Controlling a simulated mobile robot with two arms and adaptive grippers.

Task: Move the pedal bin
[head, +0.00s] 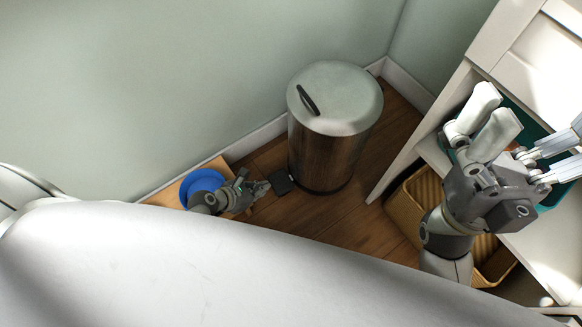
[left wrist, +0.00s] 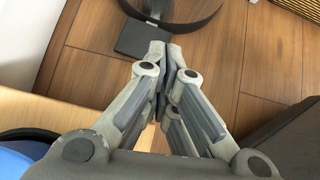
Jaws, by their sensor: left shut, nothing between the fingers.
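The pedal bin (head: 335,140) is a steel cylinder with a pale round lid, standing upright on the wooden floor near the wall corner. A dark handle (head: 308,100) shows on its lid. Its flat black pedal (head: 281,182) juts out low on its left side. The pedal (left wrist: 143,38) and the dark base ring (left wrist: 195,20) also show in the left wrist view. My left gripper (head: 266,187) is shut and empty, its tips just beside the pedal; contact cannot be told. My right gripper (head: 538,118) is open and empty, raised in front of the white shelf unit.
A low wooden surface (head: 222,165) with a blue round item (head: 200,182) is by the wall, left of the bin. The white shelf unit (head: 420,128) stands right of the bin, with a woven basket (head: 405,212) low in it. Bare floor (head: 345,230) lies in front of the bin.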

